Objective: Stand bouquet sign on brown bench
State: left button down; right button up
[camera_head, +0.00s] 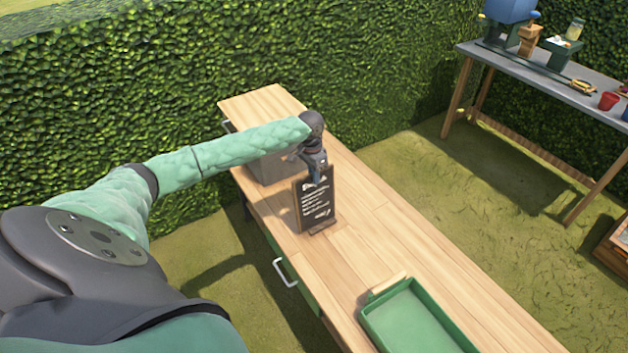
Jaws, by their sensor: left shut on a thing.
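The bouquet sign (315,206) is a small dark board with white writing and a brown foot. It stands nearly upright on, or just over, the light brown wooden bench (375,222); I cannot tell whether its foot touches the top. My left gripper (315,179) comes down from above and is shut on the sign's upper edge. My left arm reaches in from the left over the bench. My right gripper is not in view.
A grey box (268,168) sits right behind the sign, partly hidden by my arm. A green tray (415,322) lies at the bench's near end. A grey table (540,72) with pots and tools stands at the upper right. Bench top between sign and tray is clear.

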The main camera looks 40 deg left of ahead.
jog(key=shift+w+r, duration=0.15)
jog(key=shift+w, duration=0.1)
pick_arm(q)
jog(key=shift+f, duration=0.2)
jog(key=c, duration=1.5)
grip_release()
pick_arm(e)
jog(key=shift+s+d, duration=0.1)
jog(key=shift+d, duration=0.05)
